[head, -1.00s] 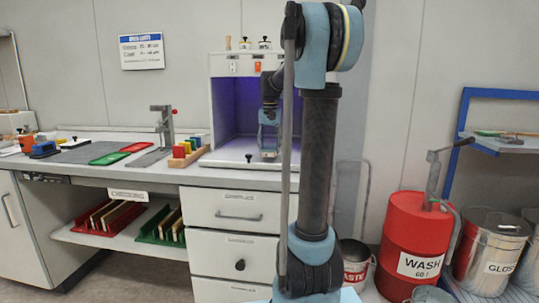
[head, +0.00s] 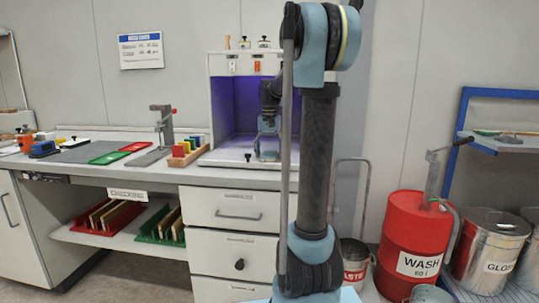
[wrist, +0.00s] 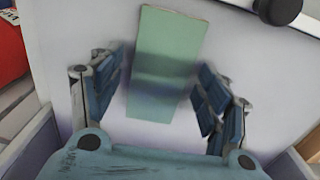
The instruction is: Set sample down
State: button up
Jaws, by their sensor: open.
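The sample is a flat green panel (wrist: 165,60) lying on the white floor of the lit booth in the wrist view. My gripper (wrist: 160,95) is open, with one blue-padded finger on each side of the panel and a gap on both sides. In the head view my gripper (head: 267,148) is low inside the white booth (head: 222,110) with the purple-lit interior. The panel cannot be made out clearly there.
A black knob (wrist: 278,8) stands just beyond the panel. Booth side walls are close on both sides. Left of the booth are a rack of coloured blocks (head: 184,153), a lever stand (head: 164,125), and red and green mats (head: 125,150). A red wash drum (head: 410,240) stands right.

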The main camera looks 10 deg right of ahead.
aim_at(269, 155)
notch_tip(269, 155, up, 12)
dwell(0.6)
